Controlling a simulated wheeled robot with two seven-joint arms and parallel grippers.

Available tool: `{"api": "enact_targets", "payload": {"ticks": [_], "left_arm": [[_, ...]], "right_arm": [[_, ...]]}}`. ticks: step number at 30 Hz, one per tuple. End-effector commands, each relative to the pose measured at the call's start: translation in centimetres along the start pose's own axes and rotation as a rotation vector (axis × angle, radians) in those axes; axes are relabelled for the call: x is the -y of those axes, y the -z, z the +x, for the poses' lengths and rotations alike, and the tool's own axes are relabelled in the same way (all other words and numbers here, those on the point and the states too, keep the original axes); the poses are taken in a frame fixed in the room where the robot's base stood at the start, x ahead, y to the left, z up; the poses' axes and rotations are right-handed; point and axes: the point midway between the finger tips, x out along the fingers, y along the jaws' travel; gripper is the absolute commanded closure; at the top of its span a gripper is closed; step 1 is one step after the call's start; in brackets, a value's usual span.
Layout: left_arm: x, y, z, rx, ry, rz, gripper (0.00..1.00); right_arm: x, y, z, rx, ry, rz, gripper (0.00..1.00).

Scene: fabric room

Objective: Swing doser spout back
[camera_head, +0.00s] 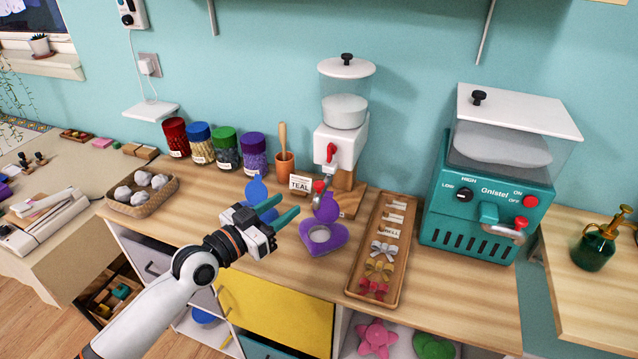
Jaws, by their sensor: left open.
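The doser (342,140) is white with a clear hopper, a black-knobbed lid and a red lever (331,153) on its front. It stands on a wooden base on the counter. My right gripper is not in view.
A TEAL card (301,184) stands behind my gripper. Several jars (226,148) and a wooden cup (284,162) stand behind. A tray of bows (382,252) lies right; a teal machine (487,190) stands beyond.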

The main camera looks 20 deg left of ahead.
Motion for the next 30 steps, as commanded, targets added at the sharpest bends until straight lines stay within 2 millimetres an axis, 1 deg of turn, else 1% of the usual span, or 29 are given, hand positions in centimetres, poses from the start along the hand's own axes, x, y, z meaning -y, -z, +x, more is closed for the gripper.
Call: {"api": "enact_targets", "payload": {"ticks": [5, 12, 16, 18, 22, 30], "left_arm": [[0.1, -0.3, 2.9, 0.002, 0.001, -0.003, 0.59], [0.1, -0.1, 7.8, -0.001, 0.000, -0.002, 0.59], [0.1, 0.0, 9.7, -0.003, 0.001, -0.001, 0.59], [0.1, 0.0, 10.5, -0.003, 0.001, -0.001, 0.59], [0.1, 0.1, 11.2, -0.004, 0.002, 0.000, 0.59], [0.1, 0.2, 11.4, -0.005, 0.002, 0.000, 0.59]], "right_arm": [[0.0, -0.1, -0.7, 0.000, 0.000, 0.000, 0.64], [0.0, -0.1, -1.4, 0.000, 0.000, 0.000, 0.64], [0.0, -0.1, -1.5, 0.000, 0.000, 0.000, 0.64], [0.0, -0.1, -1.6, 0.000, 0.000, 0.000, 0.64], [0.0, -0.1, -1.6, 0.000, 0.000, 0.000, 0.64], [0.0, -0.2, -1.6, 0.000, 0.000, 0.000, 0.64]]}}
